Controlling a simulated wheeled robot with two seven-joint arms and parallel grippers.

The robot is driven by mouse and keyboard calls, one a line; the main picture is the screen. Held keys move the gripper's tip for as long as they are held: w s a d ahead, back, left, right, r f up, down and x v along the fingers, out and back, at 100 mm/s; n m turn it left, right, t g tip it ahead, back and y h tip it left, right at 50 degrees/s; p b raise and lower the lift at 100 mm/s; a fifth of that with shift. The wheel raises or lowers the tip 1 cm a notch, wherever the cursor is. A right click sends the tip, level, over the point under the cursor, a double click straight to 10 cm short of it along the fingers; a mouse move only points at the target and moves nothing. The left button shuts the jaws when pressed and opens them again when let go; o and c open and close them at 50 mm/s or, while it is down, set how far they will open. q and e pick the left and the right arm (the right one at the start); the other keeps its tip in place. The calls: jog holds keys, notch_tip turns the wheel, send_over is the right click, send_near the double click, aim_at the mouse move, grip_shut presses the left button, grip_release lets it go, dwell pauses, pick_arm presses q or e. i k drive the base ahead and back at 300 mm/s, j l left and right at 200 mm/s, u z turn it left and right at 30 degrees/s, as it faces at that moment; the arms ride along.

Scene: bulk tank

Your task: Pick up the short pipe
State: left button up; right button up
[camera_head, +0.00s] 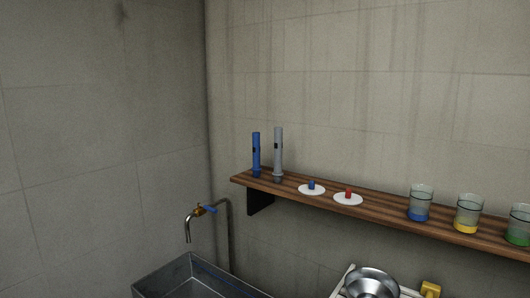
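Two upright pipes stand at the left end of a wooden shelf (380,210). The shorter one is a blue pipe (256,155) with a small dark mark. Just to its right stands a slightly taller grey pipe (278,154). The two are close together with a narrow gap between them. Neither of my grippers shows in the head view, so nothing can be told of their state or place.
On the shelf are white discs with a blue knob (312,189) and a red knob (348,198), then glass beakers (420,203) with coloured contents. Below are a metal sink (190,279), a tap (205,210) and a metal pot (372,283). Walls stand behind and left.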

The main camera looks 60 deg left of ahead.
aim_at(256, 168)
jog(key=k+j, duration=0.15)
jog(key=j, duration=0.25)
jog(key=k+j, duration=0.15)
jog(key=j, duration=0.3)
jog(key=k+j+z, duration=0.1)
jog(key=j, duration=0.3)
jog(key=k+j, duration=0.25)
jog(key=j, duration=0.15)
jog(key=k+j, duration=0.15)
jog(key=j, duration=0.25)
jog(key=k+j, duration=0.15)
jog(key=j, duration=0.25)
jog(key=z, duration=0.05)
